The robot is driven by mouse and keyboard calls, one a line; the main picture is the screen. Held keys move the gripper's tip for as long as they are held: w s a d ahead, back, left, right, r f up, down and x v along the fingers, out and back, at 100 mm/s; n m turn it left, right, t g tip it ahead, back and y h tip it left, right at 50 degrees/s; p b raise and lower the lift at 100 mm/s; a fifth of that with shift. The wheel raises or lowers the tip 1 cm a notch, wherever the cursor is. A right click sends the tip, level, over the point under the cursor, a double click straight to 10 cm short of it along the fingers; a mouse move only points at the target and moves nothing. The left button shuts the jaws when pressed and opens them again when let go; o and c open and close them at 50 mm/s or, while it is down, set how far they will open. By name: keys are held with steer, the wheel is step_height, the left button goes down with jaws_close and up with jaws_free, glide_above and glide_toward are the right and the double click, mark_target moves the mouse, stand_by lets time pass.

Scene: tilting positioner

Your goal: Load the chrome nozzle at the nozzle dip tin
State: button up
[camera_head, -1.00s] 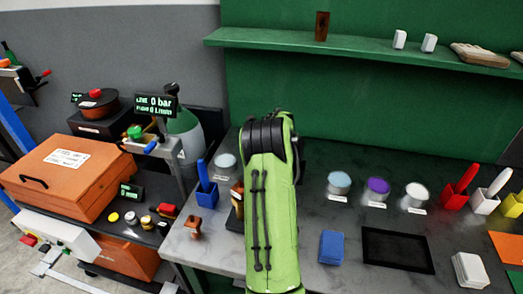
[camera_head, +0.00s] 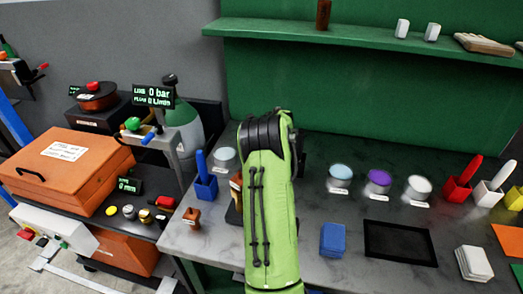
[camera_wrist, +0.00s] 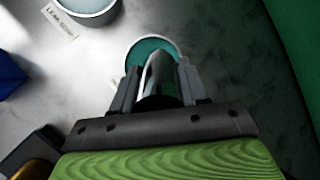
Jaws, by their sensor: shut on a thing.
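My gripper (camera_wrist: 157,72) is shut on the chrome nozzle (camera_wrist: 160,78), a shiny rounded piece between its two grey fingers in the wrist view. Beyond the nozzle's tip is a round tin with teal contents (camera_wrist: 150,46). The nozzle overlaps it in the picture; I cannot tell whether it is above, touching or dipped in. The tin's label is mostly hidden by my gripper. In the head view my green arm hides my gripper, the nozzle and this tin.
A second tin (camera_wrist: 88,8), labelled "LEAK...", stands at the upper left of the wrist view. A blue holder (camera_head: 206,187) stands left of my arm. Several tins, including a purple one (camera_head: 378,182), stand right of it. A green shelf (camera_head: 340,35) runs behind.

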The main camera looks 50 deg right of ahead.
steer(key=shift+f+b, duration=0.45)
steer(key=shift+f, duration=0.3)
stand_by(1.2)
steer(key=shift+r, duration=0.1)
step_height(320, 180, up, 7)
steer(key=p, duration=0.5)
steer(key=shift+r+p, duration=0.1)
steer(key=shift+p, duration=0.2)
